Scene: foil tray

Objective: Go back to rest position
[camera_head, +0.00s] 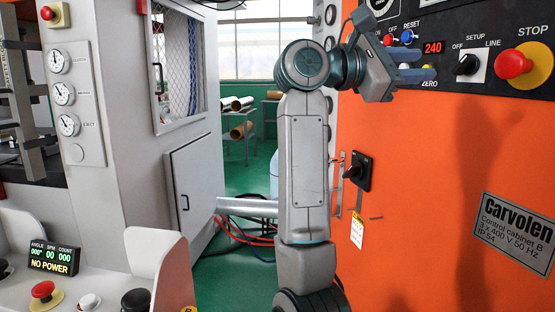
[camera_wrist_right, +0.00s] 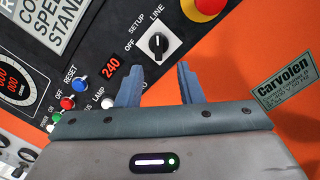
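My right gripper (camera_head: 426,64) is in front of the dark control panel on the orange cabinet, at the upper right of the head view. In the right wrist view my right gripper (camera_wrist_right: 158,68) is open, with nothing between its two fingers. The black selector knob (camera_wrist_right: 157,44), marked OFF, SETUP and LINE, shows just beyond the fingertips and looks apart from them. The selector knob (camera_head: 466,65) is right of the gripper in the head view. My left gripper is not in view.
A red STOP button (camera_head: 514,64) and a lit 240 display (camera_head: 433,47) are near the right gripper. The orange cabinet (camera_head: 430,170) has a black handle (camera_head: 357,171). A console at lower left has a NO POWER display (camera_head: 53,259). Green floor lies open between the machines.

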